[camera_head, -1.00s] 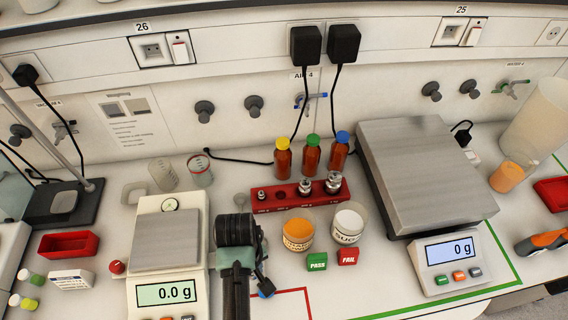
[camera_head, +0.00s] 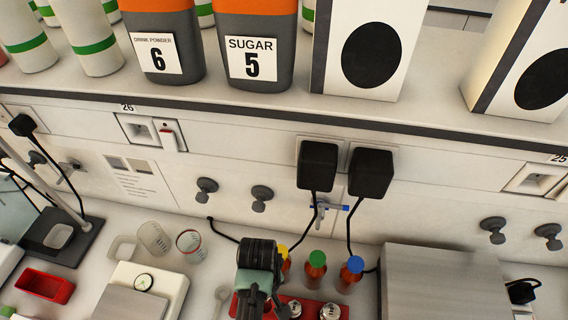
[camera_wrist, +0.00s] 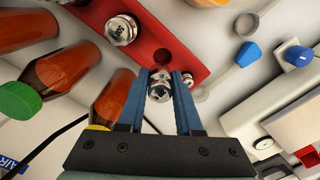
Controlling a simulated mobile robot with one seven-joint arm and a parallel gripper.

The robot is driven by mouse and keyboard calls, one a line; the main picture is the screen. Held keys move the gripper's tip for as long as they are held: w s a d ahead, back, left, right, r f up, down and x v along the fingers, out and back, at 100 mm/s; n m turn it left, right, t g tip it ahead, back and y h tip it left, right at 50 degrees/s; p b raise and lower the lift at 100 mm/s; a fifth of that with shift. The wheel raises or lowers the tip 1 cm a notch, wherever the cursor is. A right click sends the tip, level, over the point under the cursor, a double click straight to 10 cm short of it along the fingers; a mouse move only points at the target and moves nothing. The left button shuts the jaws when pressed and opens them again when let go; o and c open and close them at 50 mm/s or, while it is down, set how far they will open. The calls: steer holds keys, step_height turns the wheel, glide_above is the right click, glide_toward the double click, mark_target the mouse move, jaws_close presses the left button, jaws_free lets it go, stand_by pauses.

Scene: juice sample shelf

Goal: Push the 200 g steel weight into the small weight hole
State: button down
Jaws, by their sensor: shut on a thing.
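My gripper (camera_wrist: 160,76) has blue fingers shut on a shiny steel weight (camera_wrist: 160,93) in the wrist view. No number on this weight is readable. The weight is at the edge of the red weight block (camera_wrist: 190,45), close to a small dark round hole (camera_wrist: 162,57) in it. I cannot tell whether the weight touches the block. Another steel weight (camera_wrist: 121,30) with a number on top sits in the block. In the head view my arm's end covers part of the red block (camera_head: 312,299); the fingertips and held weight are hidden there.
Orange-brown bottles stand close behind the block, with green (camera_head: 316,257), blue (camera_head: 353,264) and yellow caps. A large steel scale (camera_head: 440,285) stands to the right and a smaller scale (camera_head: 140,290) to the left. A spoon (camera_wrist: 222,78) lies beside the block.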

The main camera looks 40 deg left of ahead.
steer(key=shift+s, duration=0.25)
steer(key=shift+f+b, duration=0.2)
steer(key=shift+b, duration=0.2)
step_height(320, 180, down, 4)
steer(key=b, duration=0.4)
steer(key=shift+f, duration=0.15)
steer(key=shift+r, duration=0.25)
steer(key=shift+p, duration=0.5)
steer(key=shift+f+b, duration=0.6)
steer(key=shift+f, duration=0.35)
steer(key=shift+r+p, duration=0.2)
steer(key=shift+p, duration=0.1)
steer(key=shift+r+p, duration=0.5)
steer(key=shift+p, duration=0.05)
steer(key=shift+p, duration=0.45)
